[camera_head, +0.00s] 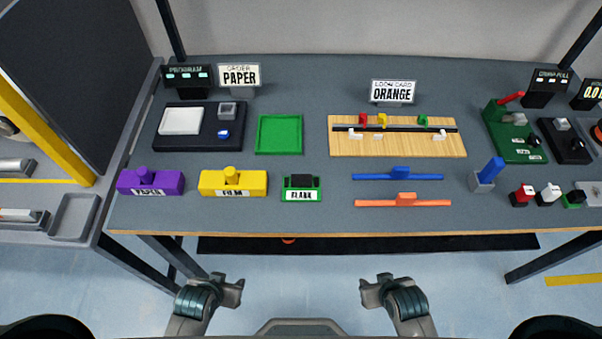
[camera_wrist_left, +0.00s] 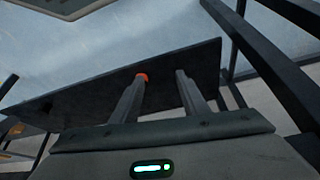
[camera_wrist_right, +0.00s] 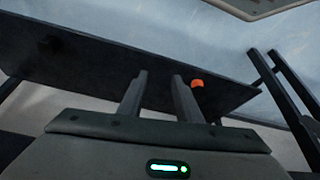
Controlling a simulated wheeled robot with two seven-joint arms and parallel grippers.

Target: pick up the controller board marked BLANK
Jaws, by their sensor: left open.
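The controller board marked BLANK (camera_head: 302,189) is a small green block with a black top and a white label. It sits near the table's front edge, just left of the middle in the head view. My left gripper (camera_head: 232,288) is low in front of the table, nearer me than the board and to its left. Its fingers also show apart and empty in the left wrist view (camera_wrist_left: 162,78). My right gripper (camera_head: 372,288) is likewise in front of the table, to the board's right. Its fingers are apart and empty in the right wrist view (camera_wrist_right: 160,77). Neither wrist view shows the board.
A yellow FILM block (camera_head: 256,183) and a purple block (camera_head: 151,182) stand left of the board. A green tray (camera_head: 279,149) lies behind it. Blue (camera_head: 377,177) and orange (camera_head: 382,203) bars lie to its right. The table's front edge (camera_head: 330,233) lies between my grippers and the board.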

